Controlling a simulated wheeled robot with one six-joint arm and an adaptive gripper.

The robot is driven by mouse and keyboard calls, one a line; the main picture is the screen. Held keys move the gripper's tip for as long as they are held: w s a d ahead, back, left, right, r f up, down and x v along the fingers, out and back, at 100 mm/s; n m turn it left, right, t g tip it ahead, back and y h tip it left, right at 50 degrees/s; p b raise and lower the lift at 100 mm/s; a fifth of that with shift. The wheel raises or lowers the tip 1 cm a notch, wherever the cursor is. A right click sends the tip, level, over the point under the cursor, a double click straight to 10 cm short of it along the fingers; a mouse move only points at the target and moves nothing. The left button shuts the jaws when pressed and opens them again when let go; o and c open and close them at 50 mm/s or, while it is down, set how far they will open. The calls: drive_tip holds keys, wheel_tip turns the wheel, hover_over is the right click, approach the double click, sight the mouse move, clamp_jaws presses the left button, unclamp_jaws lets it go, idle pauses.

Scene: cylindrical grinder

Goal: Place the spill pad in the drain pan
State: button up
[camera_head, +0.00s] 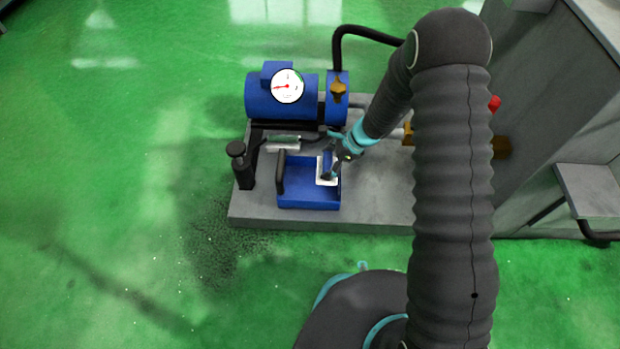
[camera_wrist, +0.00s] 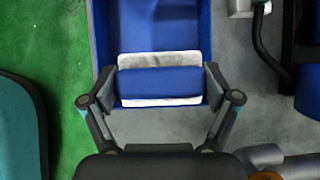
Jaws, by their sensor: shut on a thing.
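The spill pad (camera_wrist: 160,60) is a pale, flat piece with a raised blue block (camera_wrist: 160,82) across it. In the head view the spill pad (camera_head: 321,168) shows at the right end of the blue drain pan (camera_head: 308,201). The pan has a dark upright handle on its left, and its wall (camera_wrist: 100,30) also shows in the wrist view. My gripper (camera_wrist: 160,84) is shut on the blue block, one finger at each end. In the head view my gripper (camera_head: 333,163) is over the pan's right part. I cannot tell whether the pad touches the pan's floor.
The pan stands on a grey base plate (camera_head: 370,196). Behind it is a blue motor with a white gauge (camera_head: 287,86). A black bottle-like object (camera_head: 240,165) stands left of the pan. A grey machine cabinet (camera_head: 550,90) rises at the right. Green floor is open at left.

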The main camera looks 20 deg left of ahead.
sight(327, 164)
drive_tip(key=a+f, duration=0.1)
drive_tip(key=s+a+f, duration=0.1)
drive_tip(key=a, duration=0.1)
drive_tip(key=s+a+f, duration=0.1)
drive_tip(key=shift+s+a+f+b, duration=0.1)
drive_tip(key=shift+a+f+b, duration=0.05)
drive_tip(key=shift+a+b, duration=0.25)
drive_tip(key=shift+f+b, duration=0.4)
drive_tip(key=shift+f, duration=1.55)
drive_tip(key=shift+f, duration=0.2)
drive_tip(key=o, duration=1)
drive_tip(key=shift+r, duration=0.1)
drive_tip(key=shift+c, duration=0.2)
drive_tip(key=shift+r, duration=0.3)
drive_tip(key=p+v, duration=0.2)
drive_tip(key=v, duration=0.9)
drive_tip(key=shift+d+r, duration=0.25)
